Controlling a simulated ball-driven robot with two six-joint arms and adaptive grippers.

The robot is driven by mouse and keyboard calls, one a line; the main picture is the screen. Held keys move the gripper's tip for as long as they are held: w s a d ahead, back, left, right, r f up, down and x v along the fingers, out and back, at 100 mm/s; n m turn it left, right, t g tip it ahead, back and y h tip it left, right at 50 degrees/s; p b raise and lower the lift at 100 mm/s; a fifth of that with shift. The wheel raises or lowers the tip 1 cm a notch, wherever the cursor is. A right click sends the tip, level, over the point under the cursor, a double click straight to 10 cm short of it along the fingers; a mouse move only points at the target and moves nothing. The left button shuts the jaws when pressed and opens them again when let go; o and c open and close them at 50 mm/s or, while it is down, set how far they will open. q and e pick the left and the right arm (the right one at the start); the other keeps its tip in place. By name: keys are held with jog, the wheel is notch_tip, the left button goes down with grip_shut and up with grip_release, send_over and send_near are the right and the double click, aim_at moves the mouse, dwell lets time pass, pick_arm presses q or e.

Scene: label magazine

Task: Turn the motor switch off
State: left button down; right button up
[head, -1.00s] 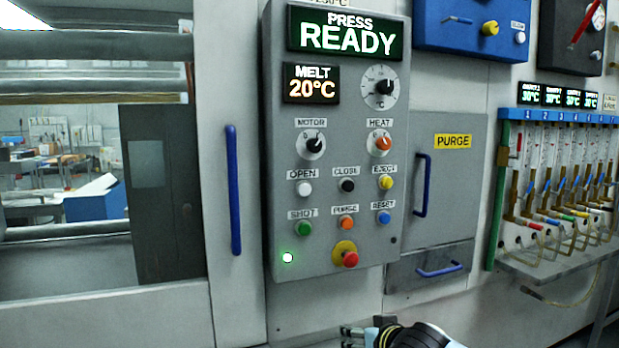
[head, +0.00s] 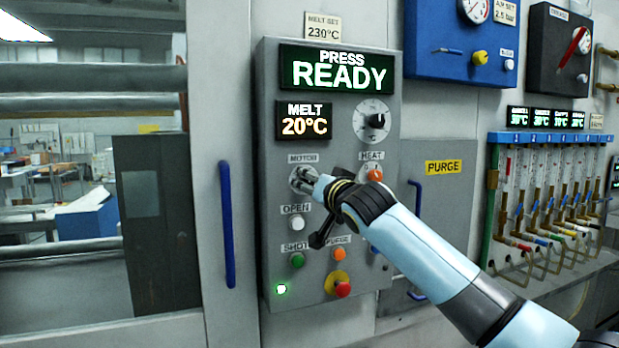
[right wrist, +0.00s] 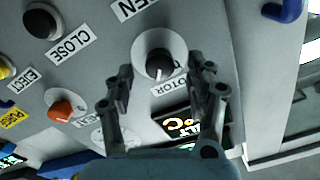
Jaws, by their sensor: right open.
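The motor switch is a black knob on a pale round plate on the grey control panel (head: 268,215). In the right wrist view the motor switch (right wrist: 159,64) shows clearly, between and just beyond the tips of my right gripper (right wrist: 160,82). The fingers are open, one on each side, and seem apart from the knob. The MOTOR label (right wrist: 168,84) is partly hidden by a finger. My left gripper is not in view.
The orange heat knob (head: 375,175) is close to the right of my gripper. The white open button (head: 298,223) and red emergency button (head: 342,289) are below. A blue door handle (head: 227,225) stands left of the panel. The display (head: 338,70) reads PRESS READY.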

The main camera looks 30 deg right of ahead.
jog(key=shift+x, duration=1.05)
jog(key=shift+s, duration=0.1)
jog(key=shift+c, duration=0.2)
grip_shut()
